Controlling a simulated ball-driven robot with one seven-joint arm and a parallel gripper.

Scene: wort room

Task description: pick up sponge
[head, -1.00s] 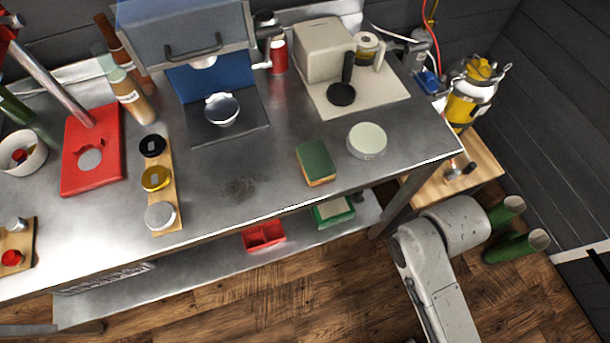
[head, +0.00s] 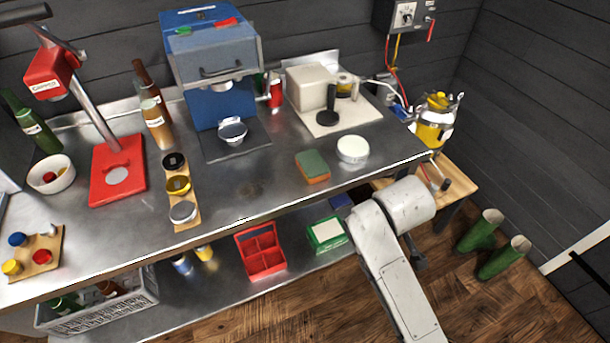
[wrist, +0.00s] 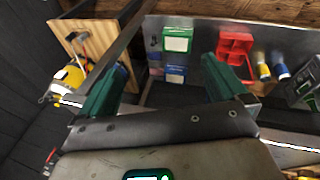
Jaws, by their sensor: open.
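The sponge does not show in the wrist view. In the head view my arm stands below and right of the sponge, and the gripper's fingers cannot be made out there.
A wooden board with several jars (head: 182,211) stands left of the sponge. A cream machine (head: 310,86) and a blue press (head: 215,60) stand behind. The lower shelf holds a red caddy (head: 260,251) and green box (head: 327,233). Bare steel surrounds the sponge's left side.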

